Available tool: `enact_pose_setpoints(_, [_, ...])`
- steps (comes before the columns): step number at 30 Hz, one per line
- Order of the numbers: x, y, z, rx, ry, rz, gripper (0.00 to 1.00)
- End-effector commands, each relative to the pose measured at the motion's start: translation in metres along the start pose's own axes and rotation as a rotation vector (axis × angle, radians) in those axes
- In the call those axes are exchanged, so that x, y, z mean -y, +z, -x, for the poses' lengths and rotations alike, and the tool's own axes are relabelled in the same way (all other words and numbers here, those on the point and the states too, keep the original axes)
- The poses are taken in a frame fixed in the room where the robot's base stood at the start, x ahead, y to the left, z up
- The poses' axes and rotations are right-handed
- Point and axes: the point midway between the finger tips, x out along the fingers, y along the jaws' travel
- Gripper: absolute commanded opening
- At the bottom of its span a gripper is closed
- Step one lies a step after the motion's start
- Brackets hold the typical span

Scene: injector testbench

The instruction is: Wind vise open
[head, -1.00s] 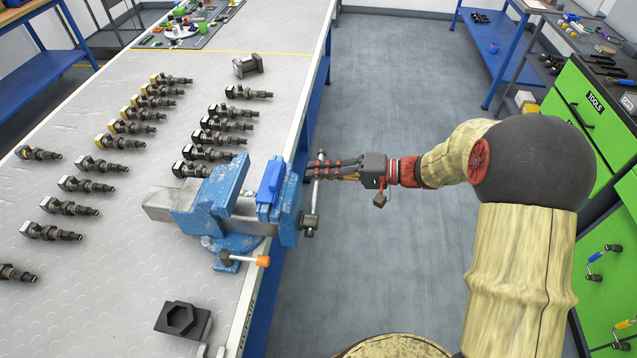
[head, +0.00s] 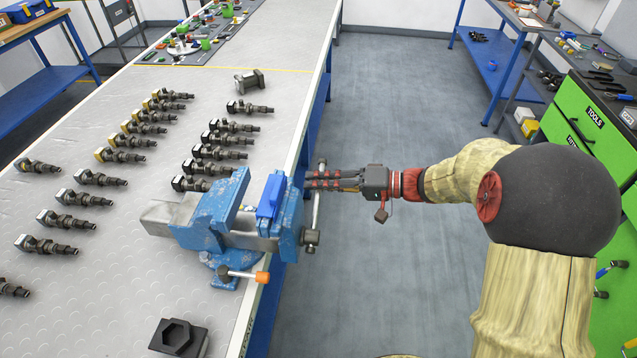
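The blue vise (head: 210,222) is mounted at the right edge of the workbench. Its jaws stand apart with a gap between them. Its steel handle bar (head: 316,212) stands roughly upright in the picture on the vise's right side, passing through the dark screw head (head: 309,238). My gripper (head: 312,180) reaches in from the right, with its fingers at the upper part of the bar. The fingers overlap the bar, and I cannot tell whether they are closed on it.
Several injectors (head: 123,154) lie in rows on the bench (head: 110,240) left of the vise. A black block with a hex socket (head: 178,338) sits near the front. A small orange-tipped lever (head: 262,277) sticks out below the vise. The floor right of the bench is clear.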

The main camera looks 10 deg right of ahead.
Motion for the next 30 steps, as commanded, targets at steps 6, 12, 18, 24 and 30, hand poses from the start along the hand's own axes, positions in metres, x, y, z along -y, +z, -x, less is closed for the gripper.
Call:
enact_pose_setpoints(6, [-0.001, 0.000, 0.000, -0.001, 0.001, 0.000, 0.26])
enact_pose_setpoints(12, [-0.001, 0.000, 0.001, -0.001, 0.002, -0.001, 0.26])
enact_pose_setpoints(18, [-0.002, -0.001, 0.014, -0.003, 0.003, -0.001, 0.26])
enact_pose_setpoints(24, [-0.002, -0.002, 0.052, -0.006, 0.004, -0.001, 0.26])
enact_pose_setpoints(30, [-0.001, -0.001, 0.091, -0.004, 0.003, 0.000, 0.26])
